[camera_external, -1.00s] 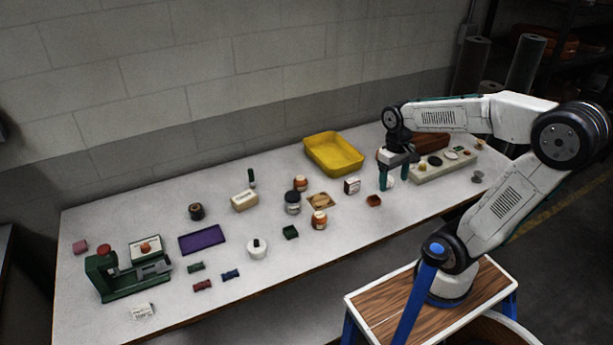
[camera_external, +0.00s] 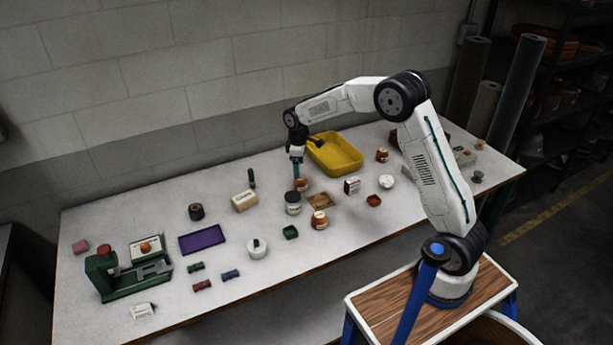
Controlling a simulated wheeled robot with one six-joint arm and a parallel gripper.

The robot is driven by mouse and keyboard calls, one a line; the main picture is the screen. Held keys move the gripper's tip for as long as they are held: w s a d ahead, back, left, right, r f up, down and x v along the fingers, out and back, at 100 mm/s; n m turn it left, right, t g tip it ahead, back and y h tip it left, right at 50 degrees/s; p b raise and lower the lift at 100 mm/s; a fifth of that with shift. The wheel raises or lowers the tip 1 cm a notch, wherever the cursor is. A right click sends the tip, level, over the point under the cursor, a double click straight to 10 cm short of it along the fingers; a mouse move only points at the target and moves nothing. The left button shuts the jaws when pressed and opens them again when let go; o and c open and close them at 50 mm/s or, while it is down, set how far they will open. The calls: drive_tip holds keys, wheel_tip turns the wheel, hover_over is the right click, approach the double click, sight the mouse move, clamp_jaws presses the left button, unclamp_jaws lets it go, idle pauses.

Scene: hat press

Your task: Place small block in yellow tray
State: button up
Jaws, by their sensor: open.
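The yellow tray (camera_external: 345,168) sits near the back of the table, and no block shows in it. My gripper (camera_external: 297,172) points down, open and empty, just left of the tray. Its teal fingers are above or in front of an orange jar (camera_external: 302,186); I cannot tell whether they touch it. Several block-like things lie on the table, and I cannot tell which is the small block.
Near my gripper stand a dark jar (camera_external: 293,204), another orange jar (camera_external: 319,220) and a small box (camera_external: 352,186). A purple tray (camera_external: 202,240) and a green press (camera_external: 120,280) are to the left. A white pot (camera_external: 257,249) stands near the front. The back left of the table is clear.

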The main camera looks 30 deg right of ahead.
sight(300, 181)
wheel_tip(300, 181, down, 8)
drive_tip(key=shift+s+d+f, duration=0.1)
drive_tip(key=shift+s+d, duration=0.05)
drive_tip(key=c, duration=1.2)
drive_tip(key=shift+o, duration=0.2)
drive_tip(key=shift+r, duration=0.2)
